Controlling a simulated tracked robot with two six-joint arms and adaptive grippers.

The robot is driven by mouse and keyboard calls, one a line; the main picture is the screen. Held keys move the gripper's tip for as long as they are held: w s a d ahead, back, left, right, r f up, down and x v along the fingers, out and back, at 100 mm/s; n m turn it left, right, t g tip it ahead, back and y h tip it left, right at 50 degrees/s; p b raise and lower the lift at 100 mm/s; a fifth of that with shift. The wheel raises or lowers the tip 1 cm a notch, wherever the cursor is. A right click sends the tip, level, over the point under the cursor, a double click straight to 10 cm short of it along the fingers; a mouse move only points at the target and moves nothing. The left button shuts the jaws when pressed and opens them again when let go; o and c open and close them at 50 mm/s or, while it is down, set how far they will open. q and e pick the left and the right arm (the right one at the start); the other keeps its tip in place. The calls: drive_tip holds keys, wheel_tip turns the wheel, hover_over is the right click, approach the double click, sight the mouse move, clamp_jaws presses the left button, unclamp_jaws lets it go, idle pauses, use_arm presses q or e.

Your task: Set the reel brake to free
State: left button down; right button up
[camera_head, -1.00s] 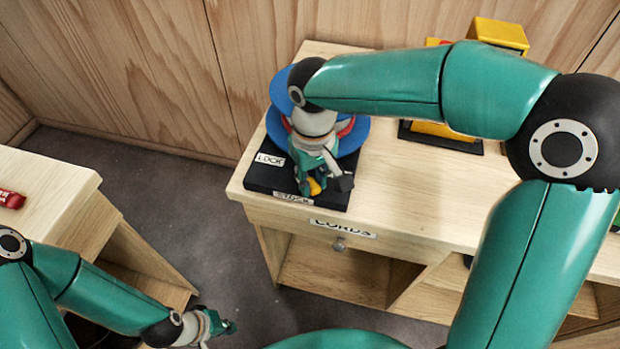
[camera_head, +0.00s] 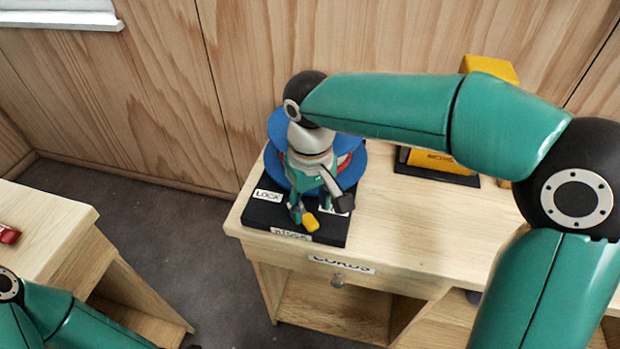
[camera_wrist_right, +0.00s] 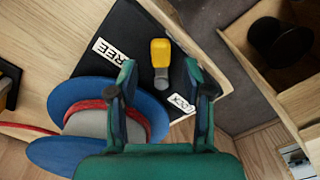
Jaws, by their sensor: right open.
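The reel unit has a blue-flanged reel (camera_head: 350,165) with red and grey at its hub, on a black base (camera_head: 262,215) at the table's left end. The brake lever has a yellow grip (camera_head: 309,222) and a grey shaft; in the right wrist view its grip (camera_wrist_right: 160,52) points away from the reel, between the FREE label (camera_wrist_right: 117,50) and the LOCK label (camera_wrist_right: 181,103). My right gripper (camera_wrist_right: 160,82) is open, its fingers either side of the lever's line and not closed on it. In the head view the right gripper (camera_head: 320,206) hides part of the base.
A light wood table (camera_head: 430,225) with a drawer marked CORDS carries the reel unit. A yellow device (camera_head: 440,160) on a black plate stands to the right, partly behind my arm. Another wooden table (camera_head: 50,225) with a red item (camera_head: 8,234) stands at left, across a floor gap.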

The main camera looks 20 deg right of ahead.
sight(311, 219)
wheel_tip(311, 219, up, 8)
idle(0.7)
